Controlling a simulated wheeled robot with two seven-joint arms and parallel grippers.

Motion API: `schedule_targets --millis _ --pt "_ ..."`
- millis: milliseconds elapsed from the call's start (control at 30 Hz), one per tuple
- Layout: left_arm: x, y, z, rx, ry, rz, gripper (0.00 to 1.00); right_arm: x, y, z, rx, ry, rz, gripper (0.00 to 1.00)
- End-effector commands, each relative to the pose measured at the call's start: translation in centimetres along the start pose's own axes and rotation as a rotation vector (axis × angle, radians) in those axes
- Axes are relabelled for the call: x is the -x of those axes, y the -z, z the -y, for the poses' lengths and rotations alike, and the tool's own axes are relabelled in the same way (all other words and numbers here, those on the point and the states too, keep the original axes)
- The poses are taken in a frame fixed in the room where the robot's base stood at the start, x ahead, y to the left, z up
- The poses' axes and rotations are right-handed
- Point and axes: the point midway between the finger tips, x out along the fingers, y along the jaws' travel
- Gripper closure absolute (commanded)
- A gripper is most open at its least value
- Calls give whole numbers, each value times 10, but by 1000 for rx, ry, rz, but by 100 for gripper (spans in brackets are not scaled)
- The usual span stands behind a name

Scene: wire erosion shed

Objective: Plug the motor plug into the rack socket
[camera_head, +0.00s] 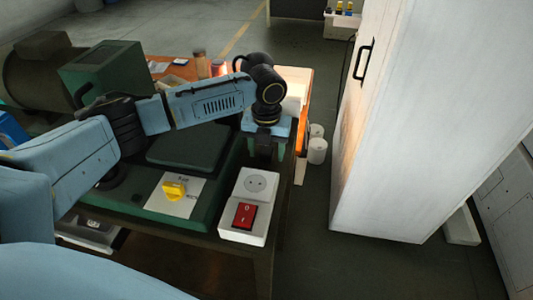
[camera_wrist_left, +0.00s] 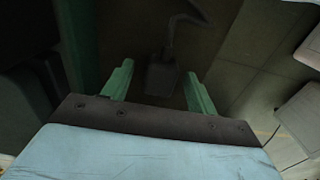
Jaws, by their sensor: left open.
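The rack socket (camera_head: 257,184) is a round two-hole outlet on a white box at the front right of the green machine top. My left gripper (camera_head: 265,150) points down just behind that box, its green fingers apart. In the left wrist view, a dark plug (camera_wrist_left: 161,79) with a dark cord lies between the spread fingers of my left gripper (camera_wrist_left: 158,88), with gaps at both sides. I cannot tell how deep it sits between them. The plug's pins are hidden. My right gripper is not in view.
A red rocker switch (camera_head: 244,215) sits on the same box in front of the socket. A yellow rotary knob (camera_head: 174,190) is to its left. A tall white cabinet (camera_head: 415,110) stands at the right, with open floor between.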

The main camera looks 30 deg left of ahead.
Motion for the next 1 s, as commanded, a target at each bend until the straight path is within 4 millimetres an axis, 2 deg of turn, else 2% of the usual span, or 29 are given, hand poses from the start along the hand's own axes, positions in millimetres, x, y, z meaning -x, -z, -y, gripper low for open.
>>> schedule_targets --millis 333,667,867,1000 --pt "-1 0 0 0 -1 0 43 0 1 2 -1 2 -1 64" --pt "0 0 0 1 -1 0 86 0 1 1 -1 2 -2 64" --pt "0 0 0 1 0 0 88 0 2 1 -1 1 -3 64" --pt "10 -1 0 2 0 1 88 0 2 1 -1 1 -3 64"
